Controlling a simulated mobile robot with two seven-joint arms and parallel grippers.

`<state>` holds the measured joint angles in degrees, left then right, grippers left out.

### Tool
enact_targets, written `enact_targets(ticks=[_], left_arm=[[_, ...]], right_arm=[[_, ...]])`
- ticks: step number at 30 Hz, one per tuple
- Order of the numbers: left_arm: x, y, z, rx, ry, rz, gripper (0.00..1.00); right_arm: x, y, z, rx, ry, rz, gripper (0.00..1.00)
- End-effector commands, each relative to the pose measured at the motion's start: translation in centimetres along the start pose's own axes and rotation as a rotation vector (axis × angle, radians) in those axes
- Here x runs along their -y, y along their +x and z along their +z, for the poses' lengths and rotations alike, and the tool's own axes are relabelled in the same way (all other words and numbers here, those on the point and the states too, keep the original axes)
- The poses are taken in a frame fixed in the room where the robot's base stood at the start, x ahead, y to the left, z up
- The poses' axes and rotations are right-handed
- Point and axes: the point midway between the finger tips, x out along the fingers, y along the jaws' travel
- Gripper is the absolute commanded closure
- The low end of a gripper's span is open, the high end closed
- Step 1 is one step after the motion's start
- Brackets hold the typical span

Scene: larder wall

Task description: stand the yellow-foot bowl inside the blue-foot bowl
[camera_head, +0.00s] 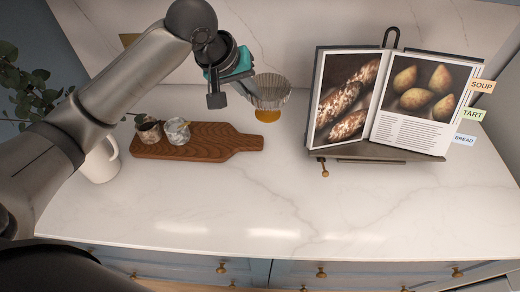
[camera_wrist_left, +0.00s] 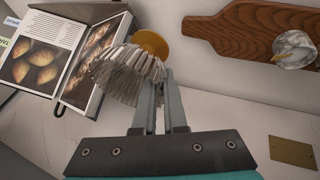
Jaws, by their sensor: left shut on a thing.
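The yellow-foot bowl (camera_head: 271,91) is grey-white and fluted, with an amber-yellow foot below. It is upright in the head view, apparently in the air above the counter, between the cutting board and the cookbook. My left gripper (camera_head: 246,86) is shut on its left side. The left wrist view also shows the bowl (camera_wrist_left: 122,75) at the tips of the left gripper's fingers (camera_wrist_left: 160,85). I see no blue-foot bowl in either view. My right gripper is not in view.
A wooden board (camera_head: 205,143) bears two small marbled cups (camera_head: 176,131). An open cookbook (camera_head: 420,95) stands on a stand at right. The marble counter's front middle (camera_head: 260,200) is clear.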

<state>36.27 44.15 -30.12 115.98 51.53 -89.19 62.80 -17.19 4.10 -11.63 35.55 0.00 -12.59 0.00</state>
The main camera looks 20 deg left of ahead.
Motion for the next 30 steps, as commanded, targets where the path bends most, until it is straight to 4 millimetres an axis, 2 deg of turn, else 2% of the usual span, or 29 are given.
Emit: enact_targets(ticks=[5, 15, 18, 26, 30], left_arm=[[0.9, 2.2, 0.9, 0.003, -0.007, -0.005, 1.00], [4.2, 10.1, 4.2, 0.002, -0.006, -0.006, 1.00], [4.8, 11.9, 4.8, 0.000, -0.006, -0.004, 1.00], [5.7, 14.1, 5.7, -0.001, -0.004, -0.003, 1.00], [6.5, 16.1, 6.5, -0.001, -0.006, -0.004, 1.00]], right_arm=[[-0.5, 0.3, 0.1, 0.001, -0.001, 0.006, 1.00], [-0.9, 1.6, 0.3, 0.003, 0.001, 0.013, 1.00], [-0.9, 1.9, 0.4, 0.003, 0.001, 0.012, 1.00], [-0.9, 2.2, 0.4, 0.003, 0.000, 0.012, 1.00], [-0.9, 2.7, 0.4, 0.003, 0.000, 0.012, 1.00]])
